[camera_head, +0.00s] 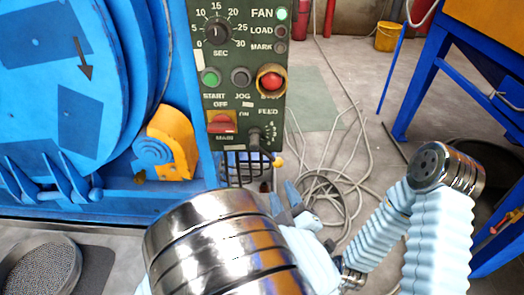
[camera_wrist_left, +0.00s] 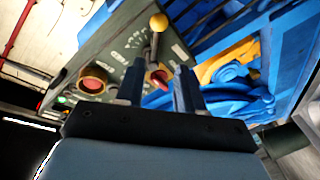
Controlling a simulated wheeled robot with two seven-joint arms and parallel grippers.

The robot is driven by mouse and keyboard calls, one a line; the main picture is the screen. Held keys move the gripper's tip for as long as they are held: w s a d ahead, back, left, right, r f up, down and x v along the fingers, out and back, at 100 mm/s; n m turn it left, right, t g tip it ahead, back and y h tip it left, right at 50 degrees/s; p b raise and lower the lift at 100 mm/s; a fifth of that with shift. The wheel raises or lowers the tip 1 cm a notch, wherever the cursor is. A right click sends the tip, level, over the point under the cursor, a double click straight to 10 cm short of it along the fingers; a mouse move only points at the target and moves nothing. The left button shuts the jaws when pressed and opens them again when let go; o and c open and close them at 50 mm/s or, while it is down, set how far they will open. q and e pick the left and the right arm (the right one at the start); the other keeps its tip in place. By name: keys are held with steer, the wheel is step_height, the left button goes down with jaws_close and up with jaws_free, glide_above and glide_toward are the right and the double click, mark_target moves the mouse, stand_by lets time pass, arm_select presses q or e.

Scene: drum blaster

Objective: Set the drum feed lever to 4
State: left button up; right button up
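The feed lever is at the lower right of the green control panel (camera_head: 244,75), beside the FEED label. Its yellow ball knob (camera_head: 279,160) shows at the panel's lower right edge; the small scale digits are too blurred to read for sure. In the left wrist view the yellow knob (camera_wrist_left: 158,22) and its metal shaft stand beyond the fingers, apart from them. My left gripper (camera_head: 285,198) is below the panel, just under the knob. Its two blue fingers (camera_wrist_left: 160,88) are apart with nothing held. My right arm shows at the right; its gripper is not seen.
The panel carries a timer dial (camera_head: 217,31), a red button (camera_head: 271,82), a green START button (camera_head: 210,77) and a red main switch (camera_head: 222,122). The blue drum machine (camera_head: 60,90) fills the left. Cables lie on the floor.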

mark_target(269, 157)
arm_select(q)
steer(key=x, duration=0.9)
steer(key=r+x, duration=0.1)
steer(key=x, duration=0.3)
steer(key=shift+w+a+b, duration=0.1)
steer(key=shift+w+b, duration=0.05)
steer(key=shift+b, duration=0.15)
jaws_close()
